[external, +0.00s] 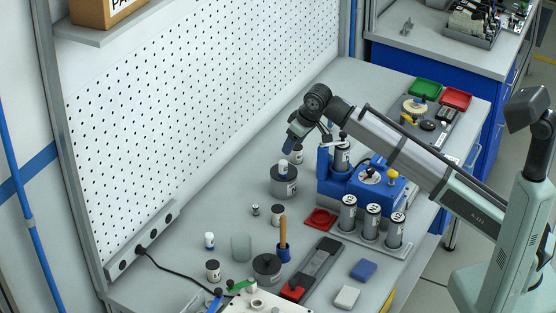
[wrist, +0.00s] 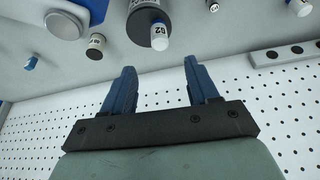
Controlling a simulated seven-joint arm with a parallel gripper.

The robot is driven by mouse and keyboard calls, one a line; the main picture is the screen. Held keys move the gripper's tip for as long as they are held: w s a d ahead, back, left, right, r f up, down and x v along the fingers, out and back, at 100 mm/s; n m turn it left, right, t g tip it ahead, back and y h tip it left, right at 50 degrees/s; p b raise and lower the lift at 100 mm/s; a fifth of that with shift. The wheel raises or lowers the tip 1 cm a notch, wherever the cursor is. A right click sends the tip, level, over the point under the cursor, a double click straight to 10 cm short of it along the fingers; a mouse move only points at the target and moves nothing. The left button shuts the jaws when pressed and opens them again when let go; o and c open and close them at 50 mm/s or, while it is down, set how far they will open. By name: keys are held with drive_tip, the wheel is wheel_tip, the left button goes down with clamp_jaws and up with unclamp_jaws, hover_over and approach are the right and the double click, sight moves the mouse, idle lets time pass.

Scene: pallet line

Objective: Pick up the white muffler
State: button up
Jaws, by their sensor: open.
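Two small white cylindrical pieces could be the white muffler; I cannot tell which one is. One (external: 283,168) stands on top of a wide grey cylinder (external: 284,186), just below my gripper (external: 292,142). It also shows in the wrist view (wrist: 160,38), just beyond the gap between my fingers. The other white piece (external: 209,240), with a blue part, stands on the bench farther to the front left. A similar one shows at the upper right of the wrist view (wrist: 299,8). My gripper (wrist: 160,70) is open, with nothing between its fingers.
A white pegboard (external: 200,110) rises behind the bench. A blue fixture (external: 365,187) with dark cylinders stands to the right. A small dark labelled cylinder (wrist: 96,46) is near the wide one. A wooden-handled tool (external: 283,235) stands upright in front. Bench between is partly clear.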

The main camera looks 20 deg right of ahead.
drive_tip(key=n+g+y, duration=0.2)
drive_tip(key=n+g, duration=0.2)
drive_tip(key=n, duration=0.6)
approach(210, 234)
drive_tip(key=shift+h, duration=0.3)
drive_tip(key=x, duration=0.6)
drive_tip(key=shift+s+a+f, duration=0.2)
drive_tip(key=shift+s+a, duration=0.1)
drive_tip(key=shift+a, duration=0.05)
drive_tip(key=shift+w+x, duration=0.15)
drive_tip(key=shift+x, duration=1.2)
drive_tip(key=shift+w+x, duration=0.2)
drive_tip(key=shift+x, duration=1.15)
clamp_jaws()
